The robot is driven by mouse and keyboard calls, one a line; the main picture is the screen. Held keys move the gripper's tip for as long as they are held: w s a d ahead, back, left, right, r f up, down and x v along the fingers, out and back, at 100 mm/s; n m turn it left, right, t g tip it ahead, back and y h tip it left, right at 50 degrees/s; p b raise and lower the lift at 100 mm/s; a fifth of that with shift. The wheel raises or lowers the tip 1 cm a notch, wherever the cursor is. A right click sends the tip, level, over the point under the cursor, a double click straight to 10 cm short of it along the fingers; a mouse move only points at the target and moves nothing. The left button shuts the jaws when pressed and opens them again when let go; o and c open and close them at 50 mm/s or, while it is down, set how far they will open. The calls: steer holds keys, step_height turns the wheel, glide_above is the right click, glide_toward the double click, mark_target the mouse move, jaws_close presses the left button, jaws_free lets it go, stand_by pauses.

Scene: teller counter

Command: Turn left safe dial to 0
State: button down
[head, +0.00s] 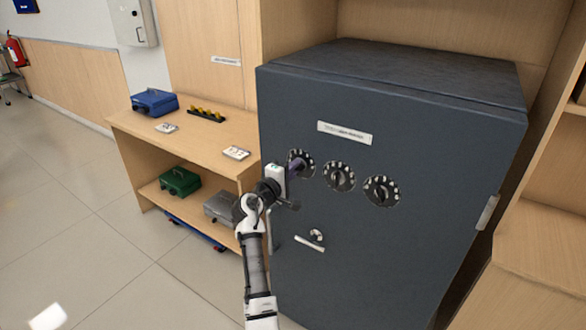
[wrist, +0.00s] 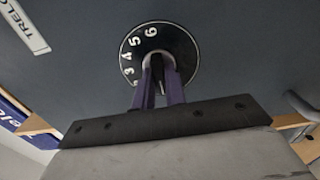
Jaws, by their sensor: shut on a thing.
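The dark grey safe (head: 400,240) carries three round black dials in a row. The left safe dial (head: 303,158) is partly covered by my gripper (head: 297,165) in the head view. In the wrist view, the left dial (wrist: 184,45) shows white numerals, with 6, 5, 4 and 3 readable along its upper left edge. My gripper (wrist: 160,66) has its purple fingers shut on the dial's knob. The fingers hide the lower part of the dial, and I cannot tell which number the pointer marks. The middle dial (head: 339,177) and right dial (head: 382,191) are free.
A small key lock (head: 317,236) sits below the dials. A wooden shelf unit (head: 222,130) left of the safe holds a blue box (head: 154,102) and a green box (head: 180,181). Open floor (head: 60,220) lies further left.

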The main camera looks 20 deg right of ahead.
steer(key=c, duration=1.4)
jaws_free()
steer(key=shift+c, duration=0.2)
steer(key=b+v, duration=0.3)
steer(key=v, duration=1)
steer(key=shift+s+a+b, duration=0.25)
steer(key=shift+a+b, duration=0.05)
steer(key=shift+b, duration=0.1)
